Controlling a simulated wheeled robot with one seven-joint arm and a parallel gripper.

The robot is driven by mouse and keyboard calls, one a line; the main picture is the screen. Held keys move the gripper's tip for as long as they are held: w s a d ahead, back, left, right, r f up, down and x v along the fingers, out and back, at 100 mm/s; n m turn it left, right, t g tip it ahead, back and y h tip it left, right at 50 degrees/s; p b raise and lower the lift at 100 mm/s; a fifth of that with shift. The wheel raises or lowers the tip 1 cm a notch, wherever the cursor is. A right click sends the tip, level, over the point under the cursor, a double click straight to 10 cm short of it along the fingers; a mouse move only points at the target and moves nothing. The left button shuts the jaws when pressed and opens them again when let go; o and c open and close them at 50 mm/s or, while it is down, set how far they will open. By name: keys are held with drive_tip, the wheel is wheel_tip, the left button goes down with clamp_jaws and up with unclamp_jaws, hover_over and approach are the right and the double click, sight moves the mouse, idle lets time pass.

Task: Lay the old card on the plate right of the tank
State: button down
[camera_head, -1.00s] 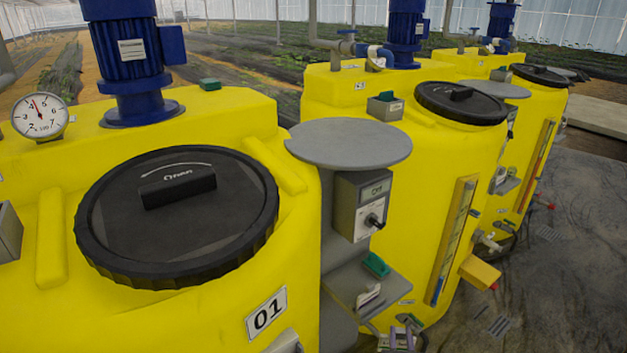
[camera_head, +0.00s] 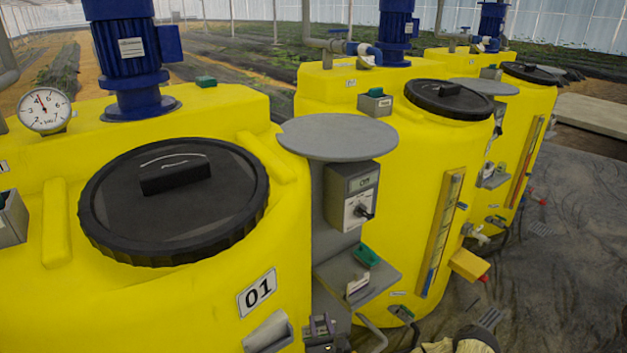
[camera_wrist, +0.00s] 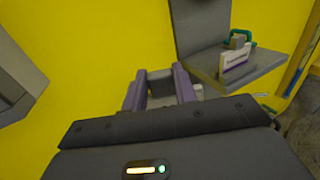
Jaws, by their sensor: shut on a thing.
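My gripper (camera_head: 321,330) is low in front of the yellow tank 01 (camera_head: 180,300), at the bottom of the head view. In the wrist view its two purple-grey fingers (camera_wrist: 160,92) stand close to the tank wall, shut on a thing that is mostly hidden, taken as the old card. A pale bit shows beside the right finger. The round grey plate (camera_head: 337,137) is right of the tank, above and apart from my gripper; its top is bare. The lower grey shelf (camera_head: 375,288) holds an upright white and purple card (camera_head: 357,284), also in the wrist view (camera_wrist: 235,64).
A grey meter box (camera_head: 352,195) with a knob hangs under the round plate. A green clip (camera_head: 367,256) sits on the shelf. A grey pocket (camera_head: 268,333) juts from the tank left of my gripper. A second yellow tank (camera_head: 420,180) stands behind.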

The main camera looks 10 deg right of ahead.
drive_tip(key=shift+a, duration=0.4)
